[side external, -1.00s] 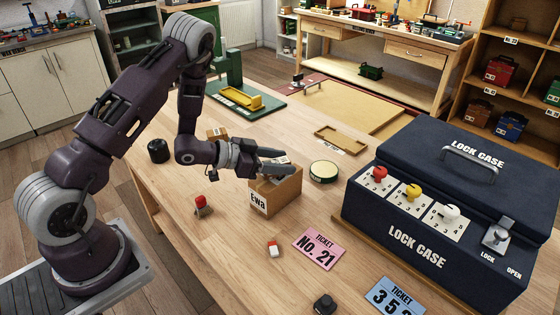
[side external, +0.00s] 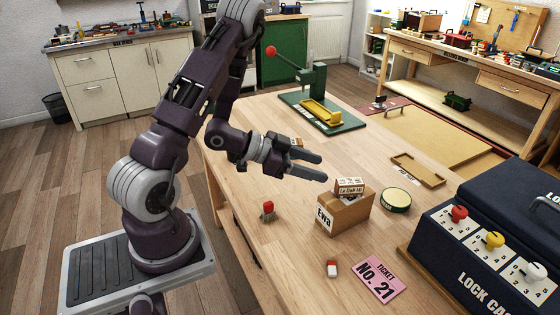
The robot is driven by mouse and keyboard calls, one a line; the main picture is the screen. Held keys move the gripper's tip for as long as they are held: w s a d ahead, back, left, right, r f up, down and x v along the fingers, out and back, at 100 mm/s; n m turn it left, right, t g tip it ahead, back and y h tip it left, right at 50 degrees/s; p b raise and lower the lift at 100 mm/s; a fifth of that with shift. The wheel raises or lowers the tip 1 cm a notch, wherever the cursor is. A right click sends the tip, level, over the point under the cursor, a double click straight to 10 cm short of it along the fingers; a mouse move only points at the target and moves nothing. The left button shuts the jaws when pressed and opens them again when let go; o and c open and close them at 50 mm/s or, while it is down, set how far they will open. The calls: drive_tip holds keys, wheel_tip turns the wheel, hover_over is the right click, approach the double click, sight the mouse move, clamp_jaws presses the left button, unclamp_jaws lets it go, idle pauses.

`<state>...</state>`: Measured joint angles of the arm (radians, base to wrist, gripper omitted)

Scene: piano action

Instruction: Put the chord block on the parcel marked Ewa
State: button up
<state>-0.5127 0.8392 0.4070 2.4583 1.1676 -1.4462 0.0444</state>
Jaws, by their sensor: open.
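The chord block (side external: 350,186), a small light block with note names on its face, rests on top of the parcel marked Ewa (side external: 347,216). The parcel is a brown cardboard box with a white label on its left face, standing on the wooden table. My gripper (side external: 324,169) is open and empty. Its two grey fingers point right, above and to the left of the block, and look apart from it. Nothing shows between the fingers.
A round tin (side external: 396,200) stands close right of the parcel. The navy lock case (side external: 480,250) is at the right. A red-topped button (side external: 267,211), a small red-and-white piece (side external: 332,269) and a pink ticket (side external: 378,279) lie nearer. A green press (side external: 322,105) stands behind.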

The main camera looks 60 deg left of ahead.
wheel_tip(320, 180, up, 13)
drive_tip(key=s+n+g+y, duration=0.2)
drive_tip(key=n+g+y, duration=0.1)
drive_tip(key=y, duration=0.4)
drive_tip(key=s+d+r+n+g+h, duration=0.1)
drive_tip(key=s+d+r, duration=0.1)
drive_tip(key=s+d, duration=0.4)
drive_tip(key=s+d+r+g+h, duration=0.1)
drive_tip(key=s+d, duration=0.5)
drive_tip(key=s, duration=0.7)
drive_tip(key=shift+s+r+n+g+h, duration=0.25)
drive_tip(key=shift+r+n+g, duration=0.2)
drive_tip(key=shift+g, duration=0.35)
